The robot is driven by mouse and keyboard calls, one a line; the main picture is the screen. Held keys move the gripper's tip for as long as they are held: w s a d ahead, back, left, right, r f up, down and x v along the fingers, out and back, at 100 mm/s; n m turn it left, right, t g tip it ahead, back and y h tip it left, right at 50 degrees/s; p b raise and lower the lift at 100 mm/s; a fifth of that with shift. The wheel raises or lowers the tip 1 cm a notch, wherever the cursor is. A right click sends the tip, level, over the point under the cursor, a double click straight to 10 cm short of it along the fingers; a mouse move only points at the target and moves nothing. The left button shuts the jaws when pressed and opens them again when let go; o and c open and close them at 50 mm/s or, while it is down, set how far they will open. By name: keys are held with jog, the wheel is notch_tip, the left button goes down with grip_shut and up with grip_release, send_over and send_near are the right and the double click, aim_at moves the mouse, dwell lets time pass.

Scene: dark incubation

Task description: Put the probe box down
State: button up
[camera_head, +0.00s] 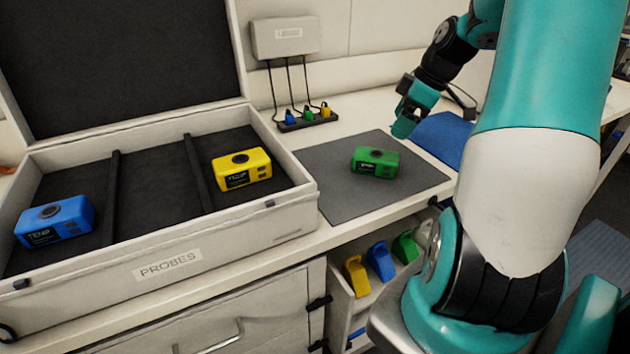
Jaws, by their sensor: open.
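A green probe box (376,162) sits upright on the dark grey mat (345,200) on the counter. My gripper (402,126) is open and empty, above and to the right of the green box, apart from it, near the mat's back right edge. The white case labelled PROBES (235,246) stands open at the left. A blue probe box (55,222) lies in its left compartment and a yellow probe box (241,169) in its right compartment. The middle compartment between the dark dividers is empty.
A wall box (285,36) has cables running to blue, green and yellow plugs in a dark strip (308,120) behind the mat. A blue mat (442,136) lies at the right. Yellow, blue and green items sit in a shelf (345,300) below the counter.

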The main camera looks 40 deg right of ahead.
jog(key=w+a+r+g+y, duration=0.1)
jog(key=w+a+r, duration=0.1)
jog(key=a, duration=0.9)
jog(key=w+a+r, duration=0.1)
jog(key=a+r, duration=0.1)
jog(key=a, duration=0.9)
jog(key=s+a+g, duration=0.2)
jog(key=s+a, duration=1.2)
jog(key=a, duration=0.4)
jog(key=shift+s+a+r+n+g+y, duration=0.2)
jog(key=shift+a+r+n+g+y, duration=0.2)
jog(key=shift+d, duration=0.1)
